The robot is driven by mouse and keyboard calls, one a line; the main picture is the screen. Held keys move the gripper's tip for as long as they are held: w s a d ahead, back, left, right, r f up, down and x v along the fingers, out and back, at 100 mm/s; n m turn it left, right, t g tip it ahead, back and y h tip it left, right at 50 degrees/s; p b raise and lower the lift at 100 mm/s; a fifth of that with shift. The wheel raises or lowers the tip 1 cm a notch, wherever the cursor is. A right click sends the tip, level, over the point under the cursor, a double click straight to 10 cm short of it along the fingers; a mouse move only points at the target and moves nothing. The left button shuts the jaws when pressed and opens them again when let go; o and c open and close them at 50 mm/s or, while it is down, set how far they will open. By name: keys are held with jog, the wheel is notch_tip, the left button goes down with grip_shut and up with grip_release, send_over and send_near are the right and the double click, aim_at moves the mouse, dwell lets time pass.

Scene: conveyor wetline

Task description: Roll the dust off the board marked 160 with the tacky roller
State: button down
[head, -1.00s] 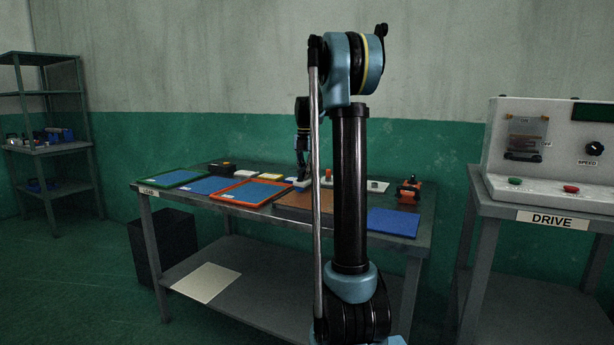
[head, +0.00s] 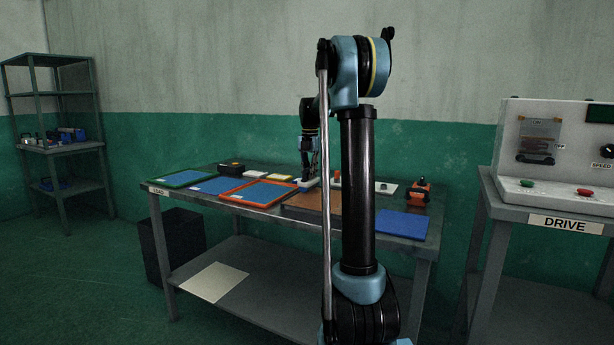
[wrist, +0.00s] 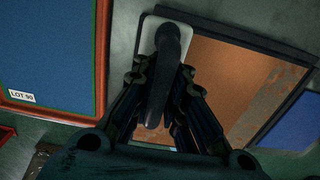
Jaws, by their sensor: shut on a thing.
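My gripper (head: 309,180) is over the table, beside the orange-framed board and the brown board. In the wrist view my gripper (wrist: 158,112) is shut around a black handle (wrist: 170,50) that stands on a pale rounded base (wrist: 147,38). I cannot tell if this is the tacky roller; no roller surface shows. The base is beside the brown board (wrist: 225,85), which has pale patches and a dark rim. The orange-framed blue board (wrist: 45,50) carries the label LOT 90; it also shows in the head view (head: 232,196). I cannot read 160 on any board.
The table (head: 262,212) also holds a green-framed board (head: 186,178), a blue panel (head: 402,225), a black box (head: 231,168) and an orange-black tool (head: 418,191). The DRIVE console (head: 557,190) stands at right, a shelf rack (head: 62,150) at left. A dark bin (head: 178,240) is under the table's left end.

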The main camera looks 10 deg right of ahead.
jog(key=shift+s+d, duration=0.3)
jog(key=shift+d, duration=0.15)
jog(key=shift+r, duration=0.1)
jog(key=shift+r, duration=2.9)
